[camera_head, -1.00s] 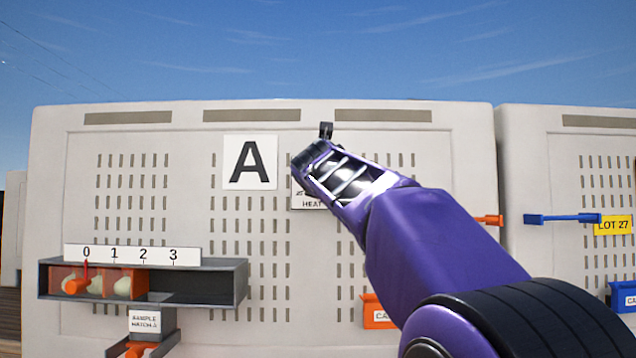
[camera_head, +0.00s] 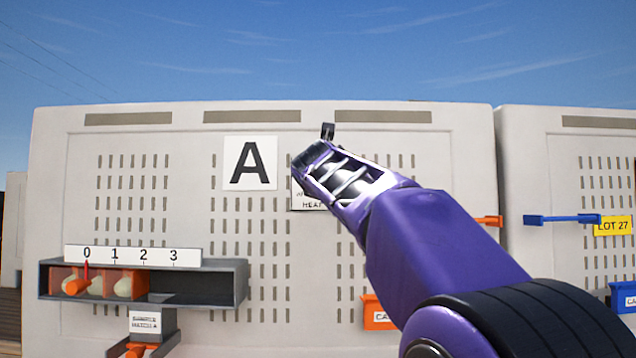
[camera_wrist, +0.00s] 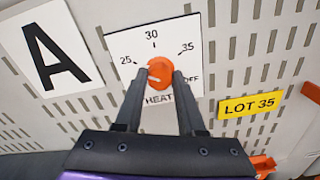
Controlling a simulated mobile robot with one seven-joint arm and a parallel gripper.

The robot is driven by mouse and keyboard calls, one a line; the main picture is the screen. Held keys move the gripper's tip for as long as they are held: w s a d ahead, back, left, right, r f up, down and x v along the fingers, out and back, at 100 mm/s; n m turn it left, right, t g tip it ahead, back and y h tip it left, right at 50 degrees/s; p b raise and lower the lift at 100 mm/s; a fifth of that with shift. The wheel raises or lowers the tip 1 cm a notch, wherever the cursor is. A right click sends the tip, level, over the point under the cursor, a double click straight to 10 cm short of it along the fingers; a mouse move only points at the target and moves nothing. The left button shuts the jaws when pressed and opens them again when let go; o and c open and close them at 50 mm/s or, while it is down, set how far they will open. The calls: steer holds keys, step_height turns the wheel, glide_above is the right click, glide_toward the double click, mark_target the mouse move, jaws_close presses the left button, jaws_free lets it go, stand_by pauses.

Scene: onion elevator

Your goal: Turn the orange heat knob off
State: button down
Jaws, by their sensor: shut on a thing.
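The orange heat knob (camera_wrist: 160,72) sits in the middle of a white dial plate (camera_wrist: 127,44) marked 25, 30, 35 and OFF, with HEAT below. In the wrist view, the two dark fingers of my gripper (camera_wrist: 158,78) are shut on the knob, one on each side. A pale line on the knob is visible, slanting between the fingers; which mark it points to is hard to tell. In the head view, my purple arm hides the knob, and only part of the HEAT plate (camera_head: 309,203) shows below my wrist.
A white sign with a black A (camera_head: 250,163) is left of the dial. A yellow LOT 35 label (camera_wrist: 251,104) is at its lower right. A shelf with a 0 to 3 scale (camera_head: 133,254) juts out at lower left. Blue and orange handles stick out at right.

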steer(key=shift+m+b, duration=2.45)
steer(key=shift+m, duration=15.25)
steer(key=c, duration=0.5)
jaws_free()
steer(key=shift+f, duration=0.1)
